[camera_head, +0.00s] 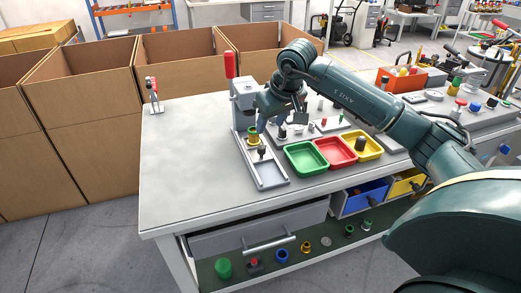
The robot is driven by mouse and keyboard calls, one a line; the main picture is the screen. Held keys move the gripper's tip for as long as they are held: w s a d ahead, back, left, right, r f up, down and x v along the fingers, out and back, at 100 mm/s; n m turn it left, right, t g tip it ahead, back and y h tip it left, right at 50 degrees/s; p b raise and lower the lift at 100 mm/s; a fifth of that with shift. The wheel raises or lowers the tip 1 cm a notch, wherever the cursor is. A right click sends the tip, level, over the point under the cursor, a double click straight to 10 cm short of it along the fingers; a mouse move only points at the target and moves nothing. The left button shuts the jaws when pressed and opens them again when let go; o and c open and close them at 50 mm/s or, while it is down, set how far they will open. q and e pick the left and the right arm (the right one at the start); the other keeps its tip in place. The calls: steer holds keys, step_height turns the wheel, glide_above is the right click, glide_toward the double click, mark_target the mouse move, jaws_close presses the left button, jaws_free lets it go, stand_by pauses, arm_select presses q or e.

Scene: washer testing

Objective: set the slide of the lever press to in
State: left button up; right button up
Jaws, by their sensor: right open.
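The lever press (243,93) stands on the grey workbench, with a grey column and an upright red-handled lever (230,65). A yellow-brass cylindrical part (253,137) sits low at the front of its column. Its slide, with a small dark knob (261,152), lies in the long light base (270,175) that reaches toward the front. Whether the slide is in or out is hard to tell at this size. My right gripper (271,122) is open, just right of the column and above the knob. It looks apart from the knob and partly covers the press. My left gripper is not in view.
Green (305,159), red (334,152) and yellow (362,147) trays stand right of the press. Small fixtures stand behind them. A toggle clamp (153,95) is at the bench's back left corner. The bench (190,165) left of the press is clear. Open cardboard boxes (90,75) stand behind.

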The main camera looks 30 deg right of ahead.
mark_target(261, 147)
steer(key=x, duration=1.1)
steer(key=shift+w+f, duration=0.15)
steer(key=shift+f, duration=0.25)
jaws_close()
